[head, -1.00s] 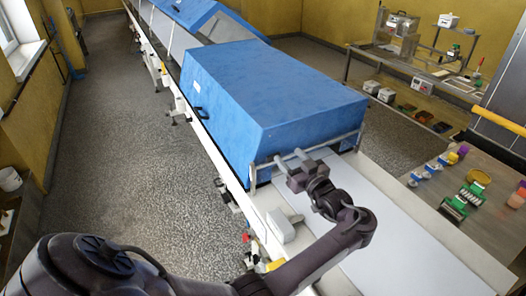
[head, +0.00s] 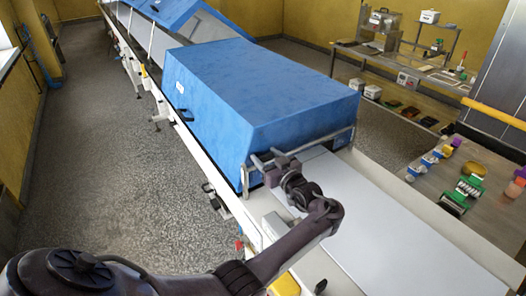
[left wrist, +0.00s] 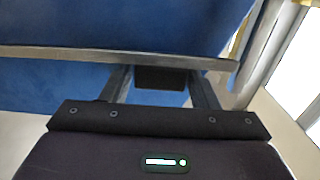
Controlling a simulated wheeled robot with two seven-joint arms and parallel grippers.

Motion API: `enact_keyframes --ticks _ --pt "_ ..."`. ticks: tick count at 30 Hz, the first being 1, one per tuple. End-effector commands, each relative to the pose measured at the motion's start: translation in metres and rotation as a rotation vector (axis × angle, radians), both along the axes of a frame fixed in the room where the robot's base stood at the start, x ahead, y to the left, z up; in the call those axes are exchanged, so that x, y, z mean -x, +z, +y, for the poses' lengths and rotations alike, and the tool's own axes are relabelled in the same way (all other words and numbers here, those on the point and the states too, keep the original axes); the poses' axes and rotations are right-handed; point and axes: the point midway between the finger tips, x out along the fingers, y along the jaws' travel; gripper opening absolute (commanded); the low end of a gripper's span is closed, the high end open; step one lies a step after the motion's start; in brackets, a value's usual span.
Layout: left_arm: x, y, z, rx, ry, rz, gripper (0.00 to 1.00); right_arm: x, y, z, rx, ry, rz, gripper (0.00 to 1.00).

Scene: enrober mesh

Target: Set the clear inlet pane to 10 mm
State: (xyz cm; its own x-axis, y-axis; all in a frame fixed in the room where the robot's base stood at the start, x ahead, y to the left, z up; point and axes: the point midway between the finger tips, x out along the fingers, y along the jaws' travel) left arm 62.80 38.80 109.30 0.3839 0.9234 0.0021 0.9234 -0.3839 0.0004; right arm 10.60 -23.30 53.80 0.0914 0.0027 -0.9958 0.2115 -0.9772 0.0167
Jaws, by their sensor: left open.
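The blue enrober hood (head: 255,95) stands over the line, with a metal inlet frame (head: 354,140) at its near end. The grey crossbar of this frame also runs across the left wrist view (left wrist: 60,52). The clear pane itself is too transparent to make out in either view. My left gripper (head: 264,157) is at the left part of the inlet frame, its fingers pointing at the hood. In the left wrist view the fingers (left wrist: 160,88) are spread apart and reach to the crossbar, with a dark block (left wrist: 165,78) between them. Whether they touch anything cannot be told. My right gripper is out of view.
The white belt (head: 400,245) runs towards me from the hood, with a pale rail along its left side. A side table (head: 490,180) at the right holds several small coloured items. A bench (head: 385,58) stands at the back right. The floor at the left is clear.

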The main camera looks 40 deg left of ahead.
Motion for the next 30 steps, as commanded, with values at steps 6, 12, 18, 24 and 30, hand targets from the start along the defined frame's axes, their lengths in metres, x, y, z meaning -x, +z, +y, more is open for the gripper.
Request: enact_keyframes --ticks 6,12,18,24,30 --pt "-0.007 0.0 0.018 0.0 0.001 0.001 0.55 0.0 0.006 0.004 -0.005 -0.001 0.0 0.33" --pt "-0.008 -0.001 0.019 0.001 0.001 0.0 0.55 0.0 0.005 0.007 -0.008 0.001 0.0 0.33" --pt "-0.007 -0.001 0.019 0.001 0.001 0.0 0.38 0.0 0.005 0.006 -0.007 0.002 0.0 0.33" --pt "-0.007 -0.001 0.019 0.001 0.0 0.0 0.11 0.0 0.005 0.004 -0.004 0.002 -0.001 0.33" --pt "-0.007 -0.009 0.027 0.0 0.002 0.002 0.04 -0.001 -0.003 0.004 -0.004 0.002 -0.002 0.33"
